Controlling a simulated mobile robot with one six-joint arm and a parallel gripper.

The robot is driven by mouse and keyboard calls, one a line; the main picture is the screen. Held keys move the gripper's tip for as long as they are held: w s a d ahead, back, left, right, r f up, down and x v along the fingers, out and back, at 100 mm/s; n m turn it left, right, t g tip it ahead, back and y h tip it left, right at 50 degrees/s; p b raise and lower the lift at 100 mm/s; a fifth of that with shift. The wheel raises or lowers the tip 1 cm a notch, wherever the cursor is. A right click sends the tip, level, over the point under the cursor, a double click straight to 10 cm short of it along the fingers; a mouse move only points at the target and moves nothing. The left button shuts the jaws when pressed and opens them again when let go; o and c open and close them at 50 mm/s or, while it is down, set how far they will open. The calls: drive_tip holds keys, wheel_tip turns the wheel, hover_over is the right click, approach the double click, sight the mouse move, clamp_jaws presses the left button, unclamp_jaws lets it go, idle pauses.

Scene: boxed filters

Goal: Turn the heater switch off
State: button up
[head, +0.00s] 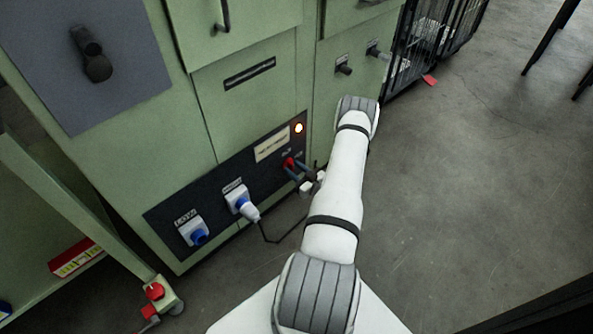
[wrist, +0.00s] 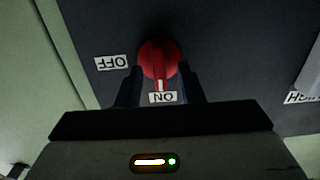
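The heater switch is a round red knob (wrist: 158,60) on a dark panel; it also shows in the head view (head: 288,162). Its white pointer line is turned to the ON label (wrist: 163,97). The OFF label (wrist: 112,62) is at the left in the wrist view; both labels appear upside down there. My gripper (wrist: 160,82) is at the switch, one dark finger on each side of the knob's handle. The fingers are apart, with a gap beside the handle. In the head view my gripper (head: 296,170) reaches the panel from the right.
An orange lamp (head: 299,128) is lit above the switch. A blue-and-white plug (head: 241,203) with a black cable and a blue socket (head: 194,232) are at the lower left. Two dark knobs (head: 344,68) (head: 374,50) are on the cabinet's upper right. Floor at right is open.

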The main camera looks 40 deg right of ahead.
drive_tip(key=shift+c, duration=0.5)
clamp_jaws()
drive_tip(key=shift+m, duration=0.3)
drive_tip(key=m, duration=0.3)
drive_tip(key=shift+d+m, duration=0.1)
drive_tip(key=shift+m, duration=0.2)
drive_tip(key=shift+d+f+m+b, duration=0.15)
drive_tip(key=shift+m+b, duration=0.1)
drive_tip(key=shift+m, duration=3.15)
drive_tip(key=shift+d+f+m+b, duration=0.1)
drive_tip(key=shift+f+m+b, duration=0.1)
drive_tip(key=shift+m, duration=3.2)
drive_tip(key=shift+a, duration=0.1)
drive_tip(key=shift+o, duration=0.5)
unclamp_jaws()
drive_tip(key=shift+r, duration=0.1)
